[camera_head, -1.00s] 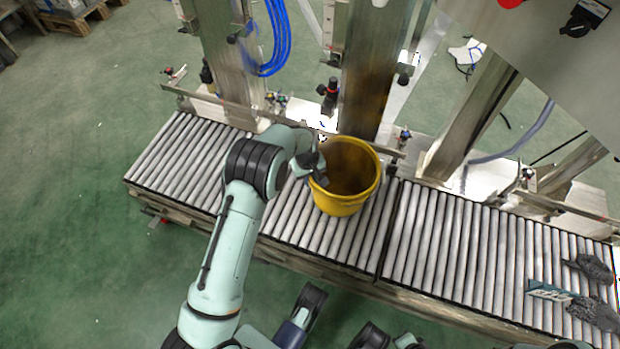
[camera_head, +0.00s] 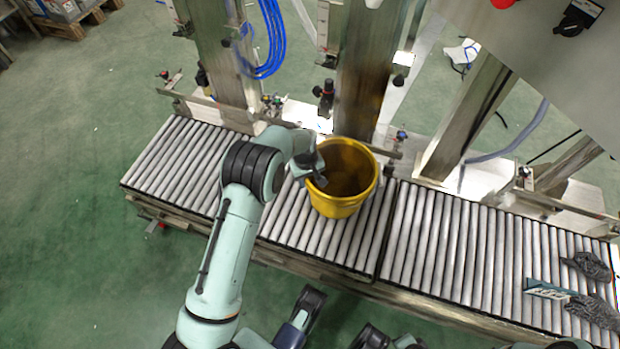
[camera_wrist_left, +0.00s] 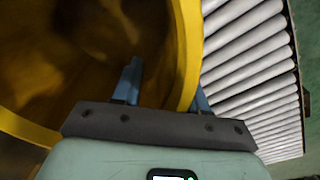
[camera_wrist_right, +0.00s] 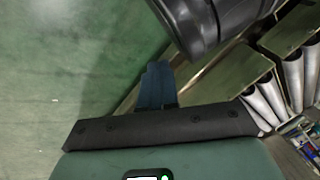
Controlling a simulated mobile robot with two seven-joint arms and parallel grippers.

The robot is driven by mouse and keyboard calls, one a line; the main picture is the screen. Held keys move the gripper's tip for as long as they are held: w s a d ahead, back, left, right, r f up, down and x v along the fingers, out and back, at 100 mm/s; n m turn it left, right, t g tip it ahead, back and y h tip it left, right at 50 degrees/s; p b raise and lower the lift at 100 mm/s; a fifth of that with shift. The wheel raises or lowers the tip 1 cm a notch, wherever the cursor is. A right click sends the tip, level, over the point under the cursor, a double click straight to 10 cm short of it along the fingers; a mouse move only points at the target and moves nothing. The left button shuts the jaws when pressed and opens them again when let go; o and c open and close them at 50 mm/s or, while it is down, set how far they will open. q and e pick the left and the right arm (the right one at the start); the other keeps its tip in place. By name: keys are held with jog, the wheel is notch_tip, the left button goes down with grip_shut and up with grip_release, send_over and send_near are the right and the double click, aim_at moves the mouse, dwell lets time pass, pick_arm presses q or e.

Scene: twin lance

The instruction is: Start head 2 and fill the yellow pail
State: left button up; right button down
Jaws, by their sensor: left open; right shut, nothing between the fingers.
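The yellow pail (camera_head: 338,207) stands upright on the roller conveyor, in front of a broad steel column (camera_head: 360,85). Its inside looks brownish and shaded; I cannot tell if it holds anything. My left gripper (camera_head: 318,180) is open at the pail's left rim. In the left wrist view the pail's rim (camera_wrist_left: 190,45) passes between the fingers of the left gripper (camera_wrist_left: 166,88), one inside the pail and one outside. My right gripper (camera_wrist_right: 157,85) is shut and empty in the right wrist view, above the green floor. I cannot tell which machine part is head 2.
The roller conveyor (camera_head: 440,235) runs across the view, with bare rollers on both sides of the pail. Dark gloves (camera_head: 590,268) and a labelled strip (camera_head: 547,290) lie at its right end. A grey panel (camera_head: 530,45) with a red button and black switch hangs at upper right.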

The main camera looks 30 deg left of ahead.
pick_arm(q)
notch_tip(320, 180, up, 6)
jog(key=shift+s+a+f+p, duration=0.1)
jog(key=shift+f+p, duration=0.1)
jog(key=shift+p, duration=0.55)
notch_tip(320, 180, up, 6)
jog(key=shift+s+a+r+p, duration=0.1)
jog(key=shift+s+p, duration=0.05)
jog(key=shift+p, duration=0.6)
jog(key=shift+r, duration=0.65)
pick_arm(e)
jog(key=shift+g, duration=0.3)
jog(key=r, duration=0.1)
jog(key=s+a+r, duration=0.1)
jog(key=r, duration=0.1)
jog(key=a+r, duration=0.1)
jog(key=shift+s+a+r, duration=0.15)
jog(key=shift+s+r, duration=0.05)
jog(key=shift+s, duration=0.15)
pick_arm(q)
jog(key=shift+s+f, duration=0.1)
pick_arm(e)
jog(key=shift+s, duration=0.1)
